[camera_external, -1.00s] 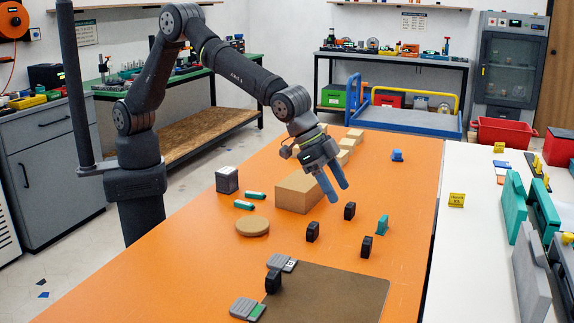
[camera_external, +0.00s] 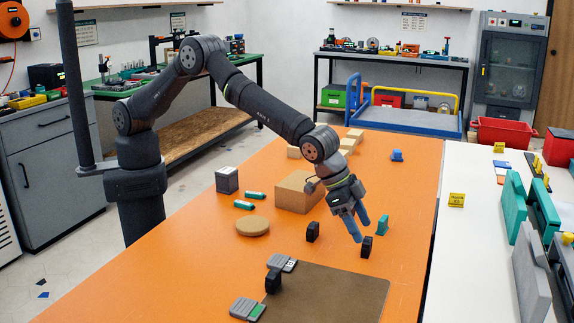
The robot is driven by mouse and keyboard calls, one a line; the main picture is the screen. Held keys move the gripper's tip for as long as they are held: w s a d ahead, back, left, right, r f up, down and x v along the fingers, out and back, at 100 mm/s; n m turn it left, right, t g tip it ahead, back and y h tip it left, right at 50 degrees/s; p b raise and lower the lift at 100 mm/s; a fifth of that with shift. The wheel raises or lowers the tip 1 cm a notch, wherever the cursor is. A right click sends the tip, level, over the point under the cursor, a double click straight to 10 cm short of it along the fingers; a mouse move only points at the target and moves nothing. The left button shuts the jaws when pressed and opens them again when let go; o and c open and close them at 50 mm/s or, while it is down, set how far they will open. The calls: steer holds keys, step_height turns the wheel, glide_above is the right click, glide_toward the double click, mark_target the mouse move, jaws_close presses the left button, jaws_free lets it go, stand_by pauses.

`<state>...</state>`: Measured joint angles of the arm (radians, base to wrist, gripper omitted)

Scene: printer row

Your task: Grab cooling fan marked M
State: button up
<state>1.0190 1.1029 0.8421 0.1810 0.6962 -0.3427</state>
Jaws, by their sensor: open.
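Small black upright blocks that look like cooling fans stand on the orange table. One fan (camera_external: 313,231) is left of my gripper, one (camera_external: 367,247) is just right of and below the fingertips, and one (camera_external: 273,281) stands on the brown mat's left edge. No M mark can be read on any of them. My gripper (camera_external: 362,231) points down with its blue fingers apart and nothing seen between them. It hangs close to the right fan; whether it touches cannot be told. Another black fan is hidden behind my gripper.
A teal piece (camera_external: 383,225) stands right of my gripper. A cardboard box (camera_external: 293,191), a round tan disc (camera_external: 252,226) and a dark cube (camera_external: 227,180) lie to the left. The brown mat (camera_external: 335,295) is in front.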

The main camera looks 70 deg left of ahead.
mark_target(366, 240)
steer(key=shift+a+x, duration=0.2)
steer(key=shift+x, duration=2.5)
steer(key=shift+f, duration=0.1)
steer(key=shift+c, duration=0.2)
steer(key=c, duration=1)
